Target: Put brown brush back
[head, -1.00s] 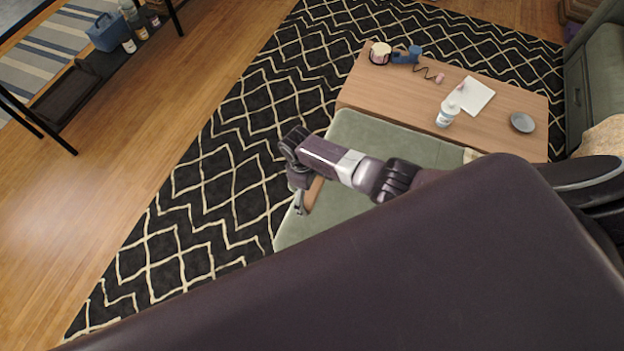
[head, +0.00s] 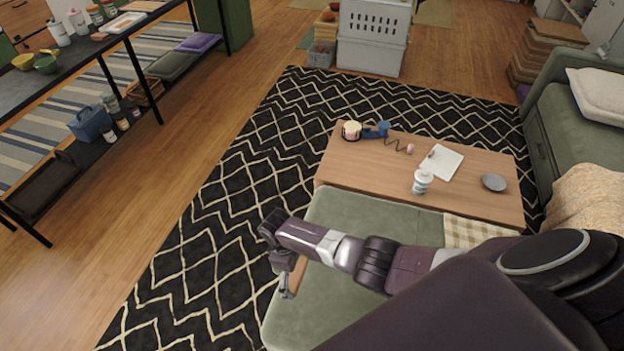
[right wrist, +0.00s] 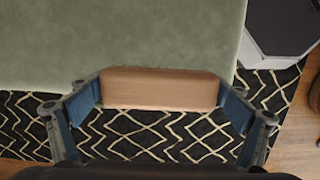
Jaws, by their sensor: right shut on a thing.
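The brown brush (right wrist: 160,88) is a block-shaped piece of light brown wood between the two fingers of my right gripper (right wrist: 160,100) in the right wrist view. Both finger pads touch its ends, so the gripper is shut on it. In the head view, my right gripper (head: 286,285) is over the left edge of the green ottoman seat (head: 340,215). The brush (head: 299,272) shows there as a small brown strip, partly hidden by the gripper and arm. Whether it touches the seat is unclear. My left gripper is not in view.
A low wooden table (head: 340,172) behind the seat holds a white bottle (head: 422,182), a grey plate (head: 494,181) and a notebook (head: 442,163). A black shelf table (head: 140,50) stands far left. The patterned rug (head: 215,200) left of the seat is clear.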

